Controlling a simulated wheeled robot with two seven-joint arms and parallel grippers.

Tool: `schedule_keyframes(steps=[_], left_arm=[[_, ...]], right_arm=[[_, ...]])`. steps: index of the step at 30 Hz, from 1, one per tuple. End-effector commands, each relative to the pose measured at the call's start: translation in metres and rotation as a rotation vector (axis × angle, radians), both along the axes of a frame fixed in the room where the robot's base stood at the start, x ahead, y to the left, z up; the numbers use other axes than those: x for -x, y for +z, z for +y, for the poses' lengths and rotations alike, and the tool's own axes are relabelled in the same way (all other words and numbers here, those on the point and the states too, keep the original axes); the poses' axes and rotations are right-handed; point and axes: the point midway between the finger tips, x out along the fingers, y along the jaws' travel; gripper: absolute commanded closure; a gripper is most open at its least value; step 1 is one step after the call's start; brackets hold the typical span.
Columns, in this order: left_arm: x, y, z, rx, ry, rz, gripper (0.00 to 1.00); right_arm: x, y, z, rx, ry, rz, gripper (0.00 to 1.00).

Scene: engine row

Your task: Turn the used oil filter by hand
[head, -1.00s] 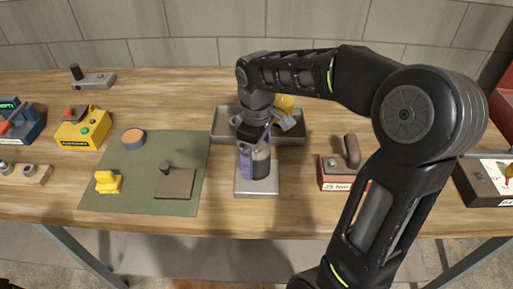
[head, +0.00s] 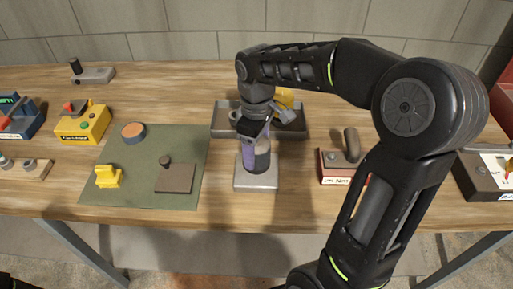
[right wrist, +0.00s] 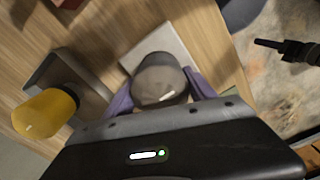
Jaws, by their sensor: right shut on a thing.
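The used oil filter (head: 262,160) is a dark grey cylinder with a paler band, standing upright on a square light-grey metal block (head: 256,186) on the bench. My right gripper (head: 255,150) reaches down over it and is shut on it, with purple fingers on its sides. In the right wrist view the filter's rounded grey end (right wrist: 160,80) sits between the two purple fingers, above the pale block (right wrist: 160,42). The palm hides part of the filter. My left gripper does not show.
A grey tray (head: 222,131) holding a yellow object (head: 285,100) stands right behind the block. A red-fronted box with a dark handle (head: 338,167) is to the right. A green mat (head: 135,186) with several parts lies left. Bare wood lies between mat and block.

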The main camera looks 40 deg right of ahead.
Motion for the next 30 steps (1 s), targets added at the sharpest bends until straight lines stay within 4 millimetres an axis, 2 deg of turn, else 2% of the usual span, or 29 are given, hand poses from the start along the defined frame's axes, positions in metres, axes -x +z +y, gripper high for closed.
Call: schedule_keyframes(steps=[1, 6, 10, 13, 30], left_arm=[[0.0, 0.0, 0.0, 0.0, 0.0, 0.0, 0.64], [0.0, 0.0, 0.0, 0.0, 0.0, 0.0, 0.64], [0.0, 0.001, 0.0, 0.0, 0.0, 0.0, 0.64], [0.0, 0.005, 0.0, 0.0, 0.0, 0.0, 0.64], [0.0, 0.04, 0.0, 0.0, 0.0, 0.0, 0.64]], right_arm=[[0.0, 0.0, 0.0, 0.0, 0.0, 0.0, 0.82], [0.0, 0.0, 0.0, 0.0, 0.0, 0.0, 0.95], [0.0, 0.001, 0.0, 0.0, 0.023, 0.0, 0.96], [0.0, 0.002, 0.0, -0.001, 0.113, 0.001, 0.96], [0.0, 0.005, 0.0, -0.001, 1.167, 0.001, 0.96]])
